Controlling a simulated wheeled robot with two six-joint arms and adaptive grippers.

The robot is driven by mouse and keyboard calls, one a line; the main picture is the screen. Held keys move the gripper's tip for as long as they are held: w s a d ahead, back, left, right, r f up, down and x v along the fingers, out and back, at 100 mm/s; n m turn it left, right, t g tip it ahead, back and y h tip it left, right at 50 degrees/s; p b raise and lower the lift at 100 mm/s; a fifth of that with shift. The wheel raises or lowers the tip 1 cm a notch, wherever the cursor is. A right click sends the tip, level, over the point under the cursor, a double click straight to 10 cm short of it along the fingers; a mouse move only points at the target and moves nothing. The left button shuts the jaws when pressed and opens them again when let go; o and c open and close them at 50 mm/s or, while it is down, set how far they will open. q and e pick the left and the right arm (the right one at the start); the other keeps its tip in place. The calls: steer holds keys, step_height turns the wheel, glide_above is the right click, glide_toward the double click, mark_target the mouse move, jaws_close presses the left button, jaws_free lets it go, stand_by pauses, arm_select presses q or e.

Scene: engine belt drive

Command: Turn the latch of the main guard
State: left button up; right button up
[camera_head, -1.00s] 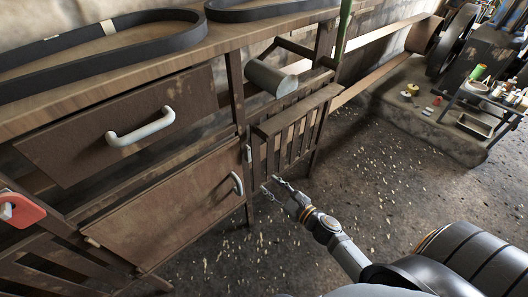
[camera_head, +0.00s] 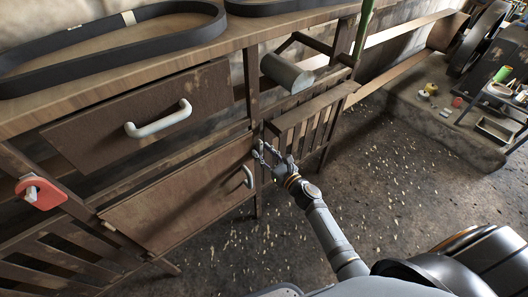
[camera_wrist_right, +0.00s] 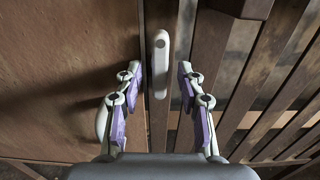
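The latch (camera_wrist_right: 161,62) is a pale grey upright bar on a brown post, seen in the right wrist view. Beside it is the slatted wooden main guard (camera_head: 307,115), which also shows in the wrist view (camera_wrist_right: 250,75). My right gripper (camera_wrist_right: 159,78) is open, with its purple-padded fingers to the left and right of the latch's lower part. I cannot tell whether they touch it. In the head view my right gripper (camera_head: 268,151) is in front of the post and hides part of the latch area. My left gripper is not in view.
A drawer (camera_head: 150,110) with a white handle and a cabinet door (camera_head: 185,195) with a grey handle lie left of the post. Black belts (camera_head: 120,40) rest on the bench top. A red plate (camera_head: 42,193) is at far left.

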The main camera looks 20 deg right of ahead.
steer(key=shift+c, duration=0.4)
jaws_close()
